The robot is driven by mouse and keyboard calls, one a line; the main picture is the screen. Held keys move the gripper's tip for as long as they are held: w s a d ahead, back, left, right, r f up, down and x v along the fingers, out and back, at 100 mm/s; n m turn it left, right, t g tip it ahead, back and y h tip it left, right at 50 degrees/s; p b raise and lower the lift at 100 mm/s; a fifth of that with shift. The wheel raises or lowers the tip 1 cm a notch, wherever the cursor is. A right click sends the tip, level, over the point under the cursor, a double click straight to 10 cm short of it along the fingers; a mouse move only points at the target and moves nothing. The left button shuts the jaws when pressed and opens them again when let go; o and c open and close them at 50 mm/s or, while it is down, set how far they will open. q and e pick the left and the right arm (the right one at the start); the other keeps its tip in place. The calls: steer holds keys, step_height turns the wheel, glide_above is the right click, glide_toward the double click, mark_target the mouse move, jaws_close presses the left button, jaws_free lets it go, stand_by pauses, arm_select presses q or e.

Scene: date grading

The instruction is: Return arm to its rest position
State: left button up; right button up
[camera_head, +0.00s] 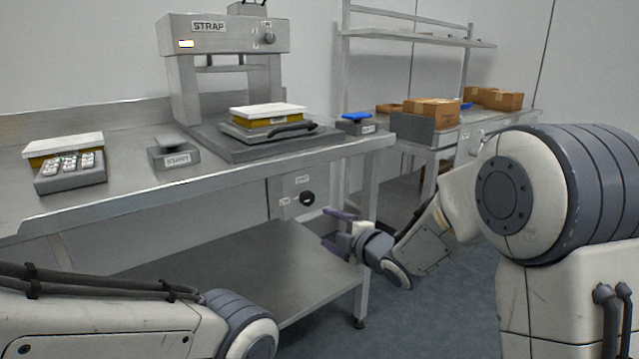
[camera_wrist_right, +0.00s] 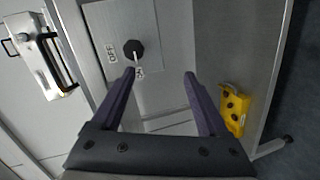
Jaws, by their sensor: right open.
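My right gripper (camera_head: 338,228) is in front of the bench's right end, below the worktop. It is open with nothing between its fingers. In the right wrist view its two purple fingers (camera_wrist_right: 160,75) stand apart, pointing at a grey panel with a black rotary knob (camera_wrist_right: 133,49). The same knob (camera_head: 307,198) shows in the head view, just left of and above the gripper. The fingers appear apart from the knob. Part of my left arm crosses the lower left of the head view; its gripper is out of view.
The steel bench (camera_head: 120,210) holds a STRAP press (camera_head: 225,35), a tray (camera_head: 270,128) with a yellow-and-white box, a START button block (camera_head: 174,155) and a second box (camera_head: 64,148). Cardboard boxes (camera_head: 433,111) stand on the bench at right.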

steer(key=s+f+m+g+h, duration=0.35)
steer(key=s+m+g, duration=0.3)
steer(key=s, duration=1.25)
steer(key=s+f+m+g+h, duration=0.3)
steer(key=s+f+m+g, duration=0.3)
steer(key=s, duration=1.3)
step_height(320, 180, up, 39)
steer(key=m+p, duration=0.1)
steer(key=p, duration=3.7)
steer(key=shift+s+d+r+m+g, duration=0.15)
steer(key=shift+s+d+m+g, duration=0.1)
steer(key=shift+s+m+g, duration=0.15)
